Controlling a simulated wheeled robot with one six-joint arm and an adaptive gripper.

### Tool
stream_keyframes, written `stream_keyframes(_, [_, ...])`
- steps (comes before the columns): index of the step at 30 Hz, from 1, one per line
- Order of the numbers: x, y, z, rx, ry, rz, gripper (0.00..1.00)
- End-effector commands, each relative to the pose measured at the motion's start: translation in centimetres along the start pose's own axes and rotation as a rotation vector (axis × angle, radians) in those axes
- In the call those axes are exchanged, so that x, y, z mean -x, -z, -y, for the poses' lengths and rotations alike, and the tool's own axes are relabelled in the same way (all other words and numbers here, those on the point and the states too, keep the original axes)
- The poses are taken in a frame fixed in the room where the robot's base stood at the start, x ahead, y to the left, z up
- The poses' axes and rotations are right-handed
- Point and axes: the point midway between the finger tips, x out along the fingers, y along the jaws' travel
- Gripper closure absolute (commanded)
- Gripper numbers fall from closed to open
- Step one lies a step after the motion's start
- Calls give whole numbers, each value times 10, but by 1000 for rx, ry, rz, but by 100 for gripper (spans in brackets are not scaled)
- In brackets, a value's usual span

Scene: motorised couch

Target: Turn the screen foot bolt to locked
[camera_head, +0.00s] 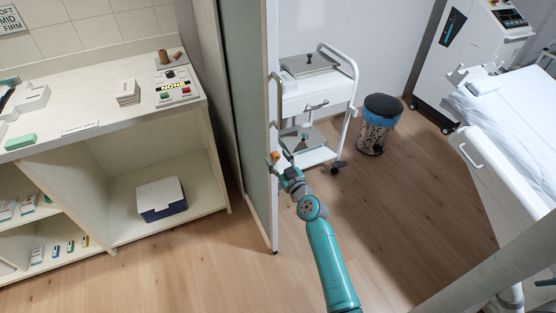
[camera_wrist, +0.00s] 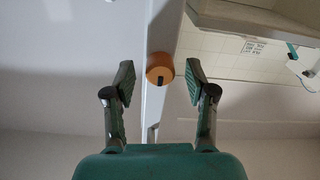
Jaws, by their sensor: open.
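The foot bolt knob (camera_wrist: 159,66) is a small orange round knob with a dark mark on its face, set on the white edge post of the screen. It also shows in the head view (camera_head: 276,156), low on the post of the grey-green screen (camera_head: 240,110). My gripper (camera_wrist: 160,84) is open. In the wrist view its two fingers stand to the left and right of the knob, with a gap on both sides. In the head view my gripper (camera_head: 284,158) is right beside the post. I cannot tell whether the bolt is locked.
A white trolley (camera_head: 318,98) stands just behind my gripper, with a bin (camera_head: 379,124) to its right. A counter with open shelves (camera_head: 120,160) is left of the screen. A white couch (camera_head: 500,125) is at the right. The wooden floor between is clear.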

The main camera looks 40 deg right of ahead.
Motion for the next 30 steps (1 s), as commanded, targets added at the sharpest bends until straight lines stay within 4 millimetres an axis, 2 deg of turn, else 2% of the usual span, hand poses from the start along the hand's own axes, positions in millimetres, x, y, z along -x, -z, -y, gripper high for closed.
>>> stream_keyframes(9, [-2,0,0,0,0,0,44])
stream_keyframes(15, [-2,0,0,0,0,0,94])
stream_keyframes(16, [-2,0,0,0,0,0,100])
stream_keyframes(25, [-2,0,0,-20,0,0,100])
stream_keyframes(30, [-2,0,0,-87,0,-2,100])
